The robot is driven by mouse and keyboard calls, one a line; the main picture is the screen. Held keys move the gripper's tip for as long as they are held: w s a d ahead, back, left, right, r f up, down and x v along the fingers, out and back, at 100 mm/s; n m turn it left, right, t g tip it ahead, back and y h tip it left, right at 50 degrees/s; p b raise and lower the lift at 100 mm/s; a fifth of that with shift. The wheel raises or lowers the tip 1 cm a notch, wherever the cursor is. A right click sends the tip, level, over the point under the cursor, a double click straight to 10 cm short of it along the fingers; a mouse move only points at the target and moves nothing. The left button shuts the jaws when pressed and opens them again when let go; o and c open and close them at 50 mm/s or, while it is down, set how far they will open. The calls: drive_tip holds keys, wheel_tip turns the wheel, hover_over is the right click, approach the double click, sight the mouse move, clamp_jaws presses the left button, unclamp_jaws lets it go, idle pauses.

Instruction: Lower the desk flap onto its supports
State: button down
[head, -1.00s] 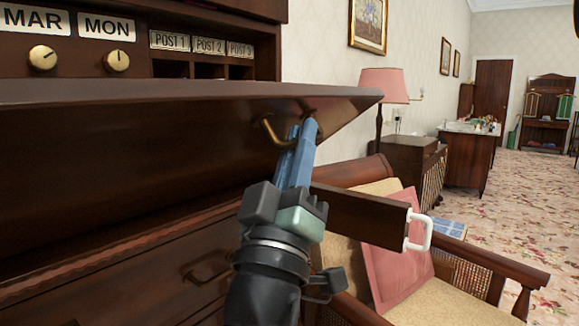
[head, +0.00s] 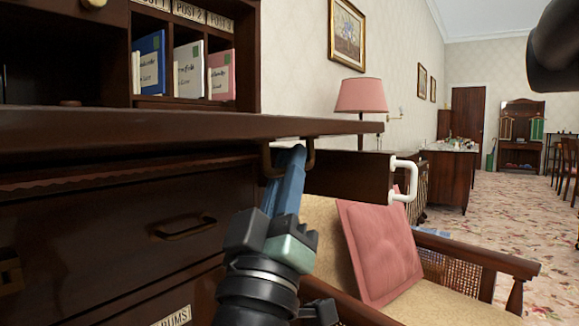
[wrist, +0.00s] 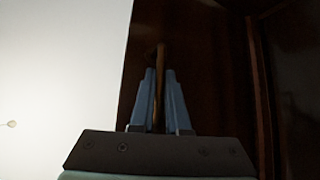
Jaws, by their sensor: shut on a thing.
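The dark wood desk flap (head: 190,125) is seen nearly edge-on in the head view and lies about level. My gripper (head: 292,155) is below its front edge, its blue fingers shut on the flap's brass handle (head: 266,160). In the wrist view my gripper (wrist: 160,78) has the brass handle (wrist: 160,62) between its two fingers. A pulled-out wooden support (head: 345,176) with a white pull (head: 404,178) sticks out under the flap's right end. I cannot tell whether the flap touches it. Any other support is hidden.
Pigeonholes above the flap hold blue, white and pink letters (head: 188,70). Drawers with a brass pull (head: 183,230) are below. A cane-sided chair with a pink cushion (head: 378,250) stands close at the right. Carpeted floor (head: 530,215) is open further right.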

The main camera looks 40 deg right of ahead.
drive_tip(key=shift+f+b, duration=0.45)
drive_tip(key=shift+f, duration=0.3)
drive_tip(key=c, duration=0.9)
unclamp_jaws()
drive_tip(key=shift+s, duration=0.1)
drive_tip(key=b+v, duration=0.1)
drive_tip(key=v, duration=0.3)
drive_tip(key=b+v, duration=0.1)
drive_tip(key=v, duration=0.3)
drive_tip(key=b+v, duration=0.1)
drive_tip(key=v, duration=0.4)
drive_tip(key=shift+w+a+f, duration=0.1)
drive_tip(key=shift+w+f, duration=0.05)
drive_tip(key=shift+w, duration=0.15)
